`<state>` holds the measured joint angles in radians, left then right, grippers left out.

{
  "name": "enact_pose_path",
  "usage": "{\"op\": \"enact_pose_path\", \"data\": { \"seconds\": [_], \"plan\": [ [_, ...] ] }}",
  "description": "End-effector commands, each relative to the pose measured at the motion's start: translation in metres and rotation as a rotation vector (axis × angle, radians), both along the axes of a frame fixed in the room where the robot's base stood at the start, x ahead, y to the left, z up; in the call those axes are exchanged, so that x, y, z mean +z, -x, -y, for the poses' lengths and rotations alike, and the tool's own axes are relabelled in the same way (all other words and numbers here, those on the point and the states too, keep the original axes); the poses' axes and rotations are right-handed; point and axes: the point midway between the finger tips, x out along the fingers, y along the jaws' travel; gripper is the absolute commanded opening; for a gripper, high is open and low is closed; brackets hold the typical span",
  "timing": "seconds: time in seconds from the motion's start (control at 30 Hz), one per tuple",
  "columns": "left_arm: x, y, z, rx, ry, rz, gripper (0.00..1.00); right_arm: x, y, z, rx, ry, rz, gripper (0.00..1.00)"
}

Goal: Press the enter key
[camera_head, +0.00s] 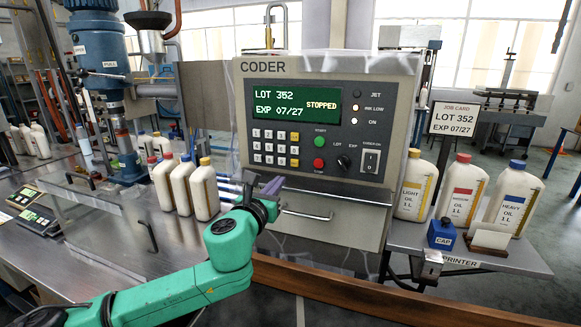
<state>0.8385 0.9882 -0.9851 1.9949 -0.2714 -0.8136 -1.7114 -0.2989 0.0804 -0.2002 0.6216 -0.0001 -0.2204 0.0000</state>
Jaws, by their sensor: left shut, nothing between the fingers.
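The coder (325,68) is a grey box with a green display (295,106) reading "LOT 352", "EXP 07/27" and "STOPPED". Its keypad (275,147) has several pale keys at the left of the panel. Their labels are too small to read, so I cannot tell which is the enter key. My left gripper (262,186) is shut and empty, below the keypad in the picture and in front of the coder's lower part. Whether it touches the coder cannot be told. My right gripper is not in view.
A green button (320,142), a red button (319,163) and a dark knob (343,162) sit right of the keypad. White bottles (203,192) stand left of the coder. Labelled oil bottles (462,190) and a blue block (441,235) stand right. A job card (454,119) reads "LOT 352, EXP 07/27".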

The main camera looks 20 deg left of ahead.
Motion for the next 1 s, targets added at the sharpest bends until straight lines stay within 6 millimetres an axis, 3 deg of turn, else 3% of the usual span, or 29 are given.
{"op": "enact_pose_path", "data": {
  "seconds": [0.2, 0.4, 0.53, 0.83, 1.0],
  "plan": [
    [0.002, -0.049, 0.004, 0.001, 0.001, 0.0, 0.0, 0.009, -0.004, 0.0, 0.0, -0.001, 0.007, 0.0],
    [0.001, -0.084, 0.006, 0.0, 0.001, -0.001, 0.0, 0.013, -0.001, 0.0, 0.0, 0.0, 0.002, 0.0],
    [0.0, -0.094, 0.006, 0.0, 0.0, 0.0, 0.0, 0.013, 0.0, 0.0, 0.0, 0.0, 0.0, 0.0],
    [0.0, -0.095, 0.006, -0.001, 0.0, -0.001, 0.0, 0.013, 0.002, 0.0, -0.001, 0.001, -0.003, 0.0],
    [0.003, -0.101, 0.007, 0.0, 0.0, -0.001, 0.0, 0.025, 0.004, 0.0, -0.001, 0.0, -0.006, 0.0]
  ]
}}
